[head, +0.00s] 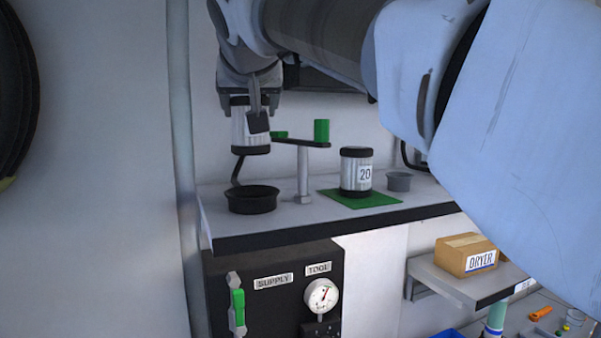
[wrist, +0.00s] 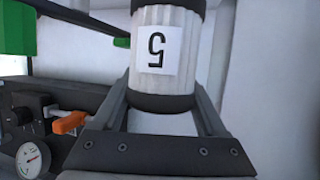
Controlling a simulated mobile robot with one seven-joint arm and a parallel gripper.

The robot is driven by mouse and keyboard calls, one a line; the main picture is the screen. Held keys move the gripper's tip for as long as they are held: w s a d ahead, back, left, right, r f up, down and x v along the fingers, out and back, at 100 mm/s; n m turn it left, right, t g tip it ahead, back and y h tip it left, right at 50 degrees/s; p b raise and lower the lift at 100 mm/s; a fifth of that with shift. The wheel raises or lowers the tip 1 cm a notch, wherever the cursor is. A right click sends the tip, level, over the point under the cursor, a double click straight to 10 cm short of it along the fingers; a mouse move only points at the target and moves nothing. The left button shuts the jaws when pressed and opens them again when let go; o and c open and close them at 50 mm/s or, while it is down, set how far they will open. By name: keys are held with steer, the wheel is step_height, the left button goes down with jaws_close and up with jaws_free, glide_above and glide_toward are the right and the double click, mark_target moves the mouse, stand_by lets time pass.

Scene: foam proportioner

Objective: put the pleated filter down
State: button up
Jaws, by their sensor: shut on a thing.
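My gripper (head: 257,112) is shut on a pleated filter (head: 241,132), a pale ribbed cylinder with black end caps. I hold it upright in the air above the left end of the shelf, over a round black dish (head: 252,200). In the wrist view the filter (wrist: 166,60) stands between the fingers, with a white label that reads 5 upside down. A second filter (head: 356,172), labelled 20, stands upright on a green mat (head: 330,196) on the shelf. The far side of the held filter is hidden.
A small grey cup (head: 398,182) is right of the mat. Below are a gauge (head: 322,295) and a DRYER box (head: 465,254).

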mark_target(251, 140)
steer(key=shift+f+b, duration=0.35)
steer(key=shift+f, duration=3.4)
steer(key=shift+f+b, duration=0.45)
steer(key=shift+b, duration=0.1)
steer(key=o, duration=1.5)
steer(key=shift+r, duration=0.1)
steer(key=shift+r, duration=0.1)
steer(key=shift+r+p, duration=0.5)
steer(key=shift+p, duration=0.3)
steer(key=b+v, duration=0.1)
steer(key=v, duration=0.3)
steer(key=b+v, duration=0.1)
steer(key=v, duration=0.3)
steer(key=b+v, duration=0.2)
steer(key=v, duration=0.2)
steer(key=shift+s+f, duration=0.1)
steer(key=shift+f, duration=0.2)
